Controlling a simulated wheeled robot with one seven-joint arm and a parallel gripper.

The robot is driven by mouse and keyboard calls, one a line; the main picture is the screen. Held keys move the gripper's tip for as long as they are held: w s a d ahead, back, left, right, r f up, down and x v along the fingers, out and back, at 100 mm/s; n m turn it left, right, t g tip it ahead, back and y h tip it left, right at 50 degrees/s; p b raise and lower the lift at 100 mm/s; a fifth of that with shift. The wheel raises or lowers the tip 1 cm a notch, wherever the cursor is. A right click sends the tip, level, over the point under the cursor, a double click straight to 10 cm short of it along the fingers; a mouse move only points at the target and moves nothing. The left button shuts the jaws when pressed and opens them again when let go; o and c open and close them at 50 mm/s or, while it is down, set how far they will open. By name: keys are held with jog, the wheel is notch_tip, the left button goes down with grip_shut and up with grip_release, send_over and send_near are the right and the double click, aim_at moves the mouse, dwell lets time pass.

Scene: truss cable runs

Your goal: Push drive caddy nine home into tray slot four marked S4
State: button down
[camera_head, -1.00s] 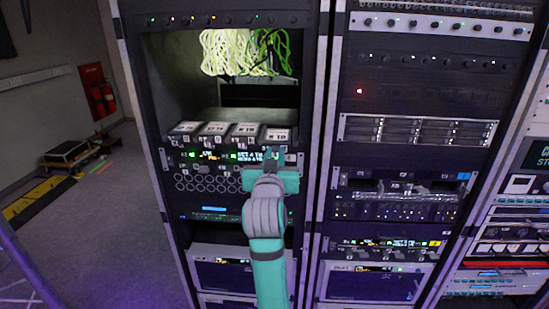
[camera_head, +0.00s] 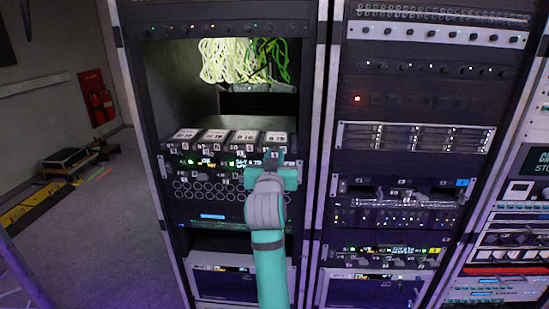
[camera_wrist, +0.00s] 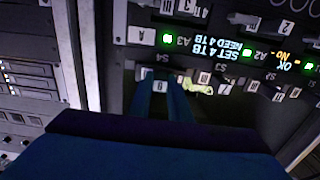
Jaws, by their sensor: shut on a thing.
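My gripper (camera_head: 272,160) is at the right end of the tray front, below the row of white-labelled boxes. In the wrist view, which shows the rack upside down, my gripper (camera_wrist: 163,85) is shut on drive caddy nine (camera_wrist: 160,87), whose white "9" tag shows between the fingers. The slot mark S4 (camera_wrist: 161,73) is right beside the caddy's front. How deep the caddy sits is hidden by the fingers. The tray front (camera_wrist: 215,55) carries lit text "SET 4 TB NEED 4 TB" and green lamps.
Neighbouring caddy fronts with strokes (camera_wrist: 253,86) stand beside caddy nine, along the S3 and S2 marks. A pale yellow-green thing (camera_wrist: 200,88) lies close by the fingers. White-labelled boxes (camera_head: 215,134) sit above the tray, with cable bundles (camera_head: 243,62) over them. The rack post (camera_head: 318,130) stands close to the right.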

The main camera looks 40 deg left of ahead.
jog(key=shift+w+a, duration=0.3)
jog(key=shift+w, duration=0.25)
jog(key=c, duration=1.6)
grip_release()
jog(key=shift+o, duration=0.2)
jog(key=v, duration=1.1)
jog(key=shift+a, duration=0.15)
